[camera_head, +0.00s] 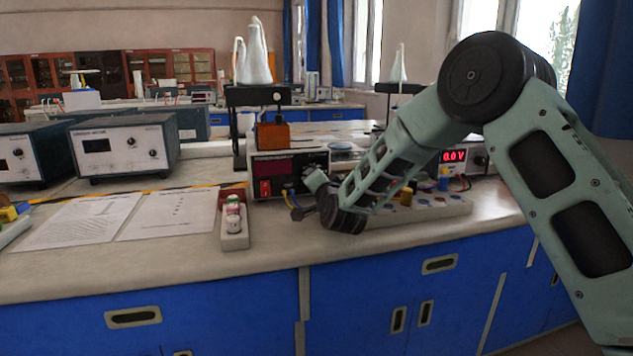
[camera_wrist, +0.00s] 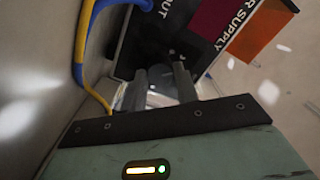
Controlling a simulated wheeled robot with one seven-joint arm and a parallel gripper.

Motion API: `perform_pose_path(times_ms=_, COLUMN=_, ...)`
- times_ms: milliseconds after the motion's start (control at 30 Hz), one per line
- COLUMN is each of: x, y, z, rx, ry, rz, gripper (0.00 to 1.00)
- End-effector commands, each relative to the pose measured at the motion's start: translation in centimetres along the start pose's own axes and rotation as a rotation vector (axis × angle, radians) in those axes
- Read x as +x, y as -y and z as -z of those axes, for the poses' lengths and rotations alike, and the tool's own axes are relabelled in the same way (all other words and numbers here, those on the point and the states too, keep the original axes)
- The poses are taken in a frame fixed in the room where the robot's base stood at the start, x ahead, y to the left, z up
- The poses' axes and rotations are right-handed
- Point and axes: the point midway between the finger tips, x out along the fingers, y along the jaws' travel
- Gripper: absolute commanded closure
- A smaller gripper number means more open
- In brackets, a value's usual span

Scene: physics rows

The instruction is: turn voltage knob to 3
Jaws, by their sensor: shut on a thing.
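A black power supply (camera_head: 285,163) with a dark red display and a red switch stands on the bench. My gripper (camera_head: 311,178) is at the right part of its front panel. In the wrist view, the power supply (camera_wrist: 190,40) fills the top, with "SUPPLY" and part of "OUT" readable and looking tilted. There my gripper (camera_wrist: 162,76) has its two fingers close together against the panel, shut on a small part between them. That part sits where a knob would be, but the fingers hide it. No dial numbers or pointer can be read.
A second unit (camera_head: 453,156) at the right reads 0.0 V. A grey board (camera_head: 440,206) with coloured sockets lies in front, partly behind my arm. Blue and yellow cables (camera_wrist: 80,45) run close beside my gripper. A small tray (camera_head: 234,240) with bottles and paper sheets (camera_head: 80,221) lie left.

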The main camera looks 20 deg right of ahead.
Motion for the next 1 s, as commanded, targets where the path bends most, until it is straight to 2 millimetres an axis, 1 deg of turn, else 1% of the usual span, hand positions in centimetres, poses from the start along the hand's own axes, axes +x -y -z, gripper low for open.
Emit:
perform_pose_path(times_ms=267, x=-0.1, y=-0.1, z=-0.2, rx=0.000, ry=0.006, rz=-0.003, gripper=0.93)
perform_pose_path(times_ms=300, x=-0.1, y=-0.1, z=-0.2, rx=0.000, ry=0.005, rz=-0.003, gripper=0.59)
perform_pose_path(times_ms=333, x=-0.1, y=-0.1, z=-0.2, rx=0.000, ry=0.005, rz=-0.003, gripper=0.50)
perform_pose_path(times_ms=367, x=-0.1, y=-0.1, z=-0.2, rx=0.000, ry=0.005, rz=-0.002, gripper=0.48)
perform_pose_path(times_ms=633, x=-0.1, y=-0.1, z=-0.1, rx=0.001, ry=0.002, rz=-0.001, gripper=0.48)
perform_pose_path(times_ms=733, x=-0.6, y=0.0, z=-0.1, rx=0.001, ry=0.003, rz=-0.001, gripper=0.48)
perform_pose_path(times_ms=867, x=-2.4, y=0.0, z=-0.1, rx=-0.001, ry=0.003, rz=-0.001, gripper=0.48)
perform_pose_path(times_ms=1000, x=-5.5, y=0.0, z=-0.1, rx=-0.001, ry=0.005, rz=-0.002, gripper=0.48)
